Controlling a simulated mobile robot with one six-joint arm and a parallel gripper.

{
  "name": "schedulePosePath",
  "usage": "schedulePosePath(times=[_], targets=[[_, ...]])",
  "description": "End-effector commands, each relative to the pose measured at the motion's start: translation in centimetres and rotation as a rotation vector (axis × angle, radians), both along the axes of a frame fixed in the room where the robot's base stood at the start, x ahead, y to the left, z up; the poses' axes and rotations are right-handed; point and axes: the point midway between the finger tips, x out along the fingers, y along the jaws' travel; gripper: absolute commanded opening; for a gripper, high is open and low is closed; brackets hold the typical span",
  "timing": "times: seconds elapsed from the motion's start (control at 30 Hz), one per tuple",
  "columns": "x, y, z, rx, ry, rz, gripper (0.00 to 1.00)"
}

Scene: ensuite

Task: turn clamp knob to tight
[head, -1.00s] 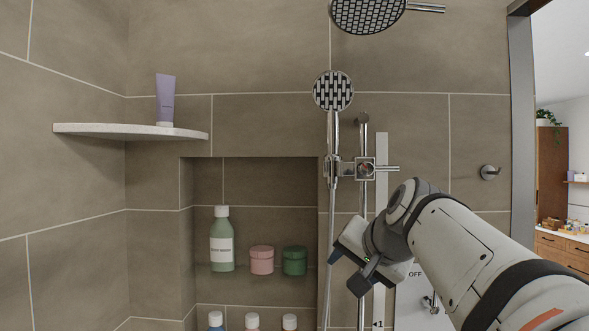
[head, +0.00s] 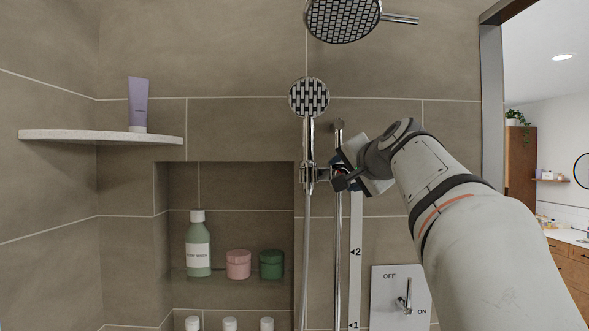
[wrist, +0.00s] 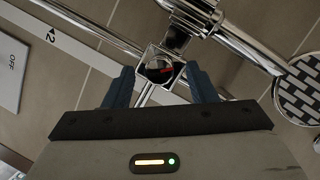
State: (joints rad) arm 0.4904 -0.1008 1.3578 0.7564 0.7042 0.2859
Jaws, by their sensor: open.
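The clamp knob (wrist: 159,69) shows in the wrist view as a small dark round face with a red mark, in a square chrome clamp on the shower rail. A thin chrome bar (wrist: 145,96) runs from it toward my palm. My gripper (wrist: 160,80) is open, with one dark blue finger on each side of the knob; I cannot tell whether they touch it. In the head view my gripper (head: 344,168) is at the rail's clamp (head: 321,174) from the right and hides most of the knob.
The hand shower (head: 309,97) sits above the clamp, its hose hanging alongside the rail (head: 338,250). A marked strip (head: 355,275) and a valve plate (head: 385,310) are on the wall below right. A niche with bottles and jars (head: 238,265) lies left.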

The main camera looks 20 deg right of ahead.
Motion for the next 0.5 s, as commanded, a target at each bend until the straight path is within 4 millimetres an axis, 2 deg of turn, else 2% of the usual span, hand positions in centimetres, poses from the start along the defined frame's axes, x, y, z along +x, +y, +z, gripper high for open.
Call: schedulePosePath(times=[0.33,0.5], targets=[[0.49,-0.05,-0.18,0.000,0.000,-0.001,0.51],[0.47,-0.06,-0.18,0.000,0.000,-0.001,0.37]])
